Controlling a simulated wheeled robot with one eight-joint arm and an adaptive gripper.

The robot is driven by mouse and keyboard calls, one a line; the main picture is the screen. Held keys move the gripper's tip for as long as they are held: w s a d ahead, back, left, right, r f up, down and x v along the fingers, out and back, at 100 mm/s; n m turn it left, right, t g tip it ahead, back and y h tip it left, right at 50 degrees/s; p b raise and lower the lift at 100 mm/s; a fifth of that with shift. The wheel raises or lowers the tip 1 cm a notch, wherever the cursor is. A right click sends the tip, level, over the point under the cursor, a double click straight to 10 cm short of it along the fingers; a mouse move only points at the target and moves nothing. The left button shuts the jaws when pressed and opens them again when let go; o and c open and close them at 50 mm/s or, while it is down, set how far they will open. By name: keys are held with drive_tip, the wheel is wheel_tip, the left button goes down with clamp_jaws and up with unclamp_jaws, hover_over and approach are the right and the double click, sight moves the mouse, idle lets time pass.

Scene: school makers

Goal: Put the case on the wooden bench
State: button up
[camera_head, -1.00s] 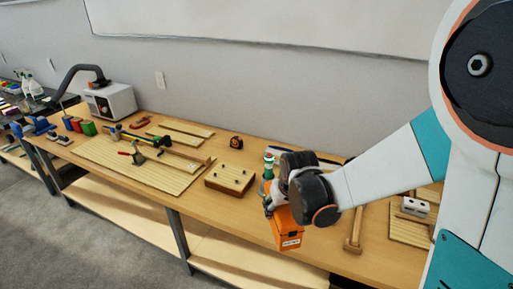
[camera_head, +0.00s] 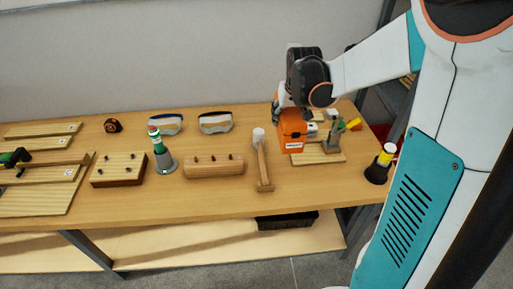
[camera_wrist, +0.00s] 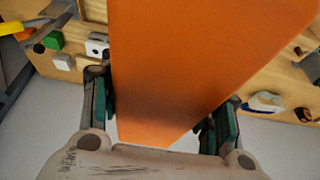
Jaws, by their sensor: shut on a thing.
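The orange case (camera_head: 292,131) has a white label on its front. My gripper (camera_head: 290,108) is shut on its upper part, seen from the side in the head view. In the wrist view the case (camera_wrist: 190,70) fills the middle, between the two dark green finger pads of my gripper (camera_wrist: 165,130). The wooden bench (camera_head: 225,203) runs along the wall.
A mallet (camera_head: 262,165) lies left of the case. A clamp-like tool (camera_head: 335,135) and a yellow-topped holder (camera_head: 381,164) stand to the right. Bare bench shows along the front edge.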

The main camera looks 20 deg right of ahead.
wheel_tip(320, 180, down, 20)
drive_tip(key=b, duration=0.6)
drive_tip(key=shift+r+b, duration=0.2)
drive_tip(key=shift+b, duration=0.2)
drive_tip(key=shift+f, duration=0.2)
drive_tip(key=o, duration=1.5)
drive_tip(key=shift+r, duration=0.15)
drive_tip(key=p+v, duration=0.5)
drive_tip(key=v, duration=0.7)
